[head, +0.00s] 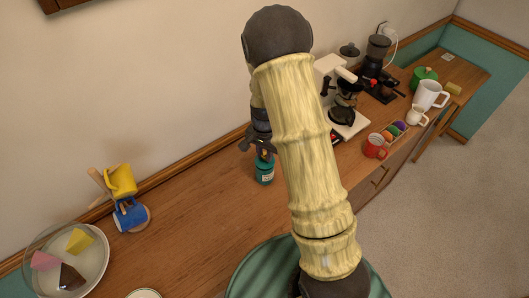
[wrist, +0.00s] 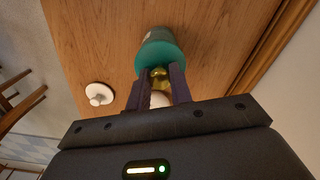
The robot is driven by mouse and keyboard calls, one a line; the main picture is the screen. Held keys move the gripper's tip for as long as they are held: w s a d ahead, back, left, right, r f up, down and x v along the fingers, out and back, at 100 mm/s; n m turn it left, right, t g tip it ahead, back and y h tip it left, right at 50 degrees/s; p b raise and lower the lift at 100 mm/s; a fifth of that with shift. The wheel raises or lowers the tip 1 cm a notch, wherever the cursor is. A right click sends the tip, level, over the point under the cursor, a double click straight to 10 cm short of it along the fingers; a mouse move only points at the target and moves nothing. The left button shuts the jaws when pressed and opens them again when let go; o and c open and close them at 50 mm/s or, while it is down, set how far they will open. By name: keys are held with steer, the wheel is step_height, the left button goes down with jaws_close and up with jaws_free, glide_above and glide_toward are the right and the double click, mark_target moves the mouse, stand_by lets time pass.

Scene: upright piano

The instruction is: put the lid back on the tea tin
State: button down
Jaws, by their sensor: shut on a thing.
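The teal tea tin (head: 264,172), with a pale label, stands upright on the wooden counter in the head view. My gripper (head: 262,150) is directly above it, pointing down. In the wrist view, the fingers (wrist: 160,82) are shut on the gold knob of the lid (wrist: 160,73). The teal tin (wrist: 152,40) shows just beyond the knob, in line with the fingers. The lid is at the tin's top, but I cannot tell whether it rests on the rim or hangs slightly above it. The fingers hide part of the knob.
A white knobbed disc (wrist: 99,94) lies on the counter in the wrist view. Mugs on a stand (head: 122,198) and a cake plate (head: 70,262) are left. Counter left of the tin is clear.

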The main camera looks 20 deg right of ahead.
stand_by(0.9)
steer(key=c, duration=0.7)
jaws_free()
steer(key=shift+r+p, duration=2.9)
steer(key=shift+r, duration=0.55)
jaws_close()
